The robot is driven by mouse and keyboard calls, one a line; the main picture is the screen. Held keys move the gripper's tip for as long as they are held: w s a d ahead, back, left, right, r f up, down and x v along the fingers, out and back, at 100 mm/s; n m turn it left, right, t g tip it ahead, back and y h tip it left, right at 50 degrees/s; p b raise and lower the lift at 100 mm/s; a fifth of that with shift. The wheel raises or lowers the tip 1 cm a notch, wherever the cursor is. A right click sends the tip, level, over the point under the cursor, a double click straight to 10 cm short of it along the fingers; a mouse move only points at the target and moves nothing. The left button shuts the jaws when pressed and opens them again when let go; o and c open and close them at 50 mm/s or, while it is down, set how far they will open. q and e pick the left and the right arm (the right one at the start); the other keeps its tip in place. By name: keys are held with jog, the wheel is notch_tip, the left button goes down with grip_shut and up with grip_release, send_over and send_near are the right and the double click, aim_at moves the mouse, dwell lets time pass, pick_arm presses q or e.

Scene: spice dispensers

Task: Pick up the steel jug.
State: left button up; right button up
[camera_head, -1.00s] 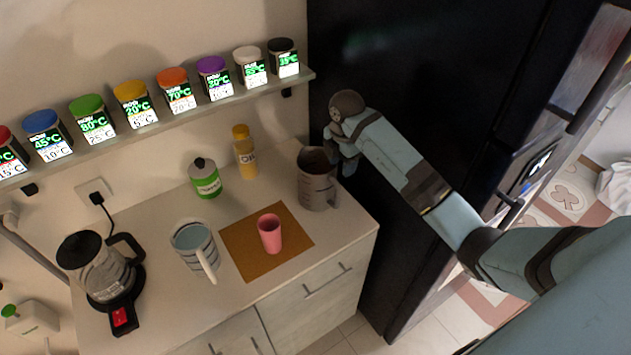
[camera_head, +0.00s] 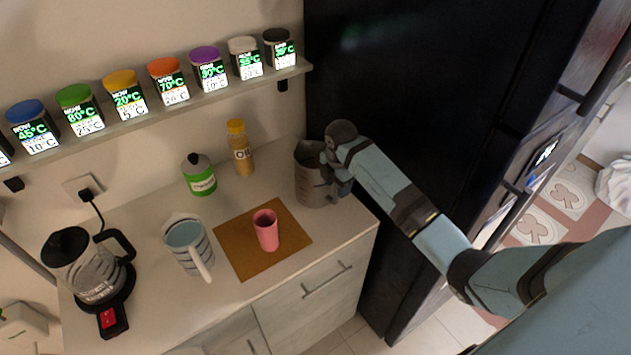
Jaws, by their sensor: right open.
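The steel jug (camera_head: 310,180) stands upright at the back right corner of the counter, grey with a dark open top. The gripper is open. Its fingers overlap the jug in this view, and I cannot tell whether they touch it or straddle its handle or wall. My left gripper is not in view.
A pink cup (camera_head: 266,230) stands on a brown mat (camera_head: 236,262). A striped mug (camera_head: 188,248), a green bottle (camera_head: 199,177), an oil bottle (camera_head: 241,150) and a kettle (camera_head: 92,270) share the counter. A shelf of spice dispensers (camera_head: 127,95) runs above. A black fridge (camera_head: 400,100) stands right.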

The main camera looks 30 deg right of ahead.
jog(key=shift+c, duration=0.2)
grip_shut()
jog(key=shift+r, duration=0.15)
jog(key=shift+r, duration=0.1)
